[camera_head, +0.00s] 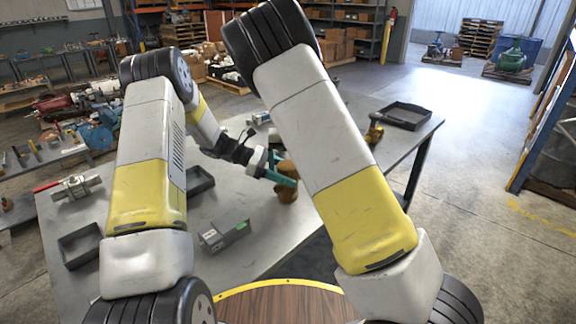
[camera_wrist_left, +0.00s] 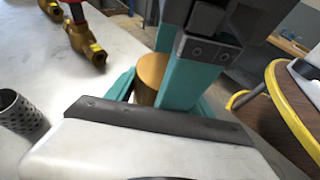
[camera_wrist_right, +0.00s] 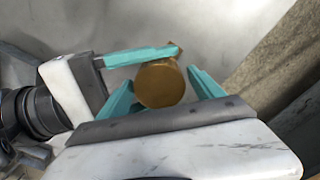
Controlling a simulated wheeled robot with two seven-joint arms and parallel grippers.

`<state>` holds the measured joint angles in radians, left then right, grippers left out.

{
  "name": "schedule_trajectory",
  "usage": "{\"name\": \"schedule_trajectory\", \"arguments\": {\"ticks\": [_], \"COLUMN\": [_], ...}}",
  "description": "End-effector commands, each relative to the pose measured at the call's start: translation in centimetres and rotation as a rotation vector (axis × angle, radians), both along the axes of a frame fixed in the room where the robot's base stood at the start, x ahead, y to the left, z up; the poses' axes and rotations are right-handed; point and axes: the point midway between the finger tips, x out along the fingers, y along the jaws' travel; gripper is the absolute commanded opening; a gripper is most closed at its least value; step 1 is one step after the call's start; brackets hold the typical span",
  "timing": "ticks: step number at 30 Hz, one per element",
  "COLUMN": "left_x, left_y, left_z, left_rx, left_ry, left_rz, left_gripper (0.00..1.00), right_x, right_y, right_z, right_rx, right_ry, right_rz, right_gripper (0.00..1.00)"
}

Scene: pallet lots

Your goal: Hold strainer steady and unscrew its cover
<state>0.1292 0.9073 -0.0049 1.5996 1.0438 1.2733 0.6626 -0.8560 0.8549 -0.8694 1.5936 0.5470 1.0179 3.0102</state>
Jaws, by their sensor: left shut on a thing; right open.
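The strainer (camera_head: 287,188) is a brown-gold, roughly cylindrical body at the middle of the table. My left gripper (camera_head: 281,174) is shut on it from the left. In the left wrist view the gold cylinder (camera_wrist_left: 151,74) sits between teal fingers, partly hidden by my right gripper in front. In the right wrist view the round gold end (camera_wrist_right: 160,84), seemingly the cover, lies between the spread fingers of my right gripper (camera_wrist_right: 164,90). The right gripper is open around it; contact is unclear. In the head view my right arm hides that gripper.
A perforated metal tube (camera_wrist_left: 20,114) and a brass valve (camera_wrist_left: 88,40) stand near the left gripper. A small brass part (camera_head: 374,134) stands right of my right arm.

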Motion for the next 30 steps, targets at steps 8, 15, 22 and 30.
{"name": "schedule_trajectory", "arguments": {"ticks": [8,15,22,30], "left_x": [0.02,0.01,0.01,0.01], "left_y": [-0.03,-0.02,-0.02,-0.01], "left_z": [0.06,0.07,0.07,0.07], "left_rx": [-0.001,-0.001,-0.001,-0.001], "left_ry": [-0.001,-0.001,-0.001,-0.002], "left_rz": [0.0,0.0,0.0,-0.001], "left_gripper": [0.0,0.0,0.0,0.0], "right_x": [0.01,0.01,0.06,0.06], "right_y": [0.0,-0.04,-0.08,-0.09], "right_z": [0.02,0.04,0.08,0.06], "right_rx": [0.0,0.0,0.0,-0.001], "right_ry": [0.0,0.0,-0.001,-0.001], "right_rz": [0.0,0.035,0.285,0.299], "right_gripper": [0.37,0.11,0.11,0.11]}}
